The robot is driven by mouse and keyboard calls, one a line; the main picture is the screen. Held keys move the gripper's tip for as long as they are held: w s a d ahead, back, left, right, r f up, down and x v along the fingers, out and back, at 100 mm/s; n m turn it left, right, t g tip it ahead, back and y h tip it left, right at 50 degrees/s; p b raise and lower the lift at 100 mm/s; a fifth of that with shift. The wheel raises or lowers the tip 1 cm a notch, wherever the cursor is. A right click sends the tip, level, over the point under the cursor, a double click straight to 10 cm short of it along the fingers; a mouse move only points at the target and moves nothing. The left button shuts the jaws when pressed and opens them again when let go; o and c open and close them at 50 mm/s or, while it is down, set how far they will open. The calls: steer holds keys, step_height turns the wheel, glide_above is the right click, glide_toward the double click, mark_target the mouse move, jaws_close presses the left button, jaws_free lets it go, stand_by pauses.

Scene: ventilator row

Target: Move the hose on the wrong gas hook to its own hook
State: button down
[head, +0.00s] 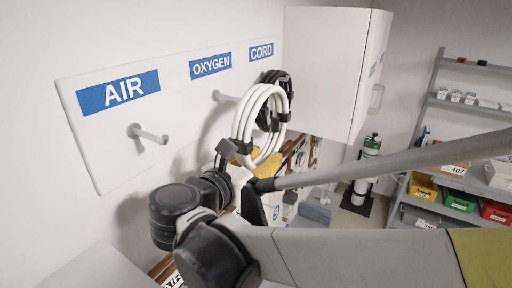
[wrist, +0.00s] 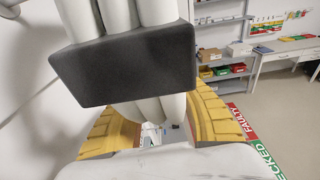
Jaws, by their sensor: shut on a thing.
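A white coiled hose (head: 246,118) with a dark strap (head: 239,147) is in front of the OXYGEN part of the wall board. My gripper (head: 256,165) is shut on the lower end of the coil, its yellow fingers on either side. In the wrist view, the white hose strands (wrist: 152,108) pass between the yellow fingers (wrist: 215,118) under the dark strap block (wrist: 125,65). The oxygen hook (head: 222,97) points at the coil; its tip is hidden, so I cannot tell whether the coil rests on it. The air hook (head: 148,133) is bare.
A black coiled cord (head: 283,88) hangs below the CORD label, partly behind the hose. A white cabinet (head: 325,70) juts out at right of the board (head: 95,150). Shelves with coloured bins (head: 459,198) and a gas cylinder (head: 366,170) stand farther back. Space before the air hook is clear.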

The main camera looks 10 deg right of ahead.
steer(key=w+a+f+b, duration=0.1)
steer(key=w+a+b, duration=0.1)
steer(key=w+a, duration=0.2)
steer(key=shift+w+a+f, duration=0.3)
steer(key=shift+a, duration=0.75)
stand_by(0.6)
steer(key=c, duration=1)
jaws_free()
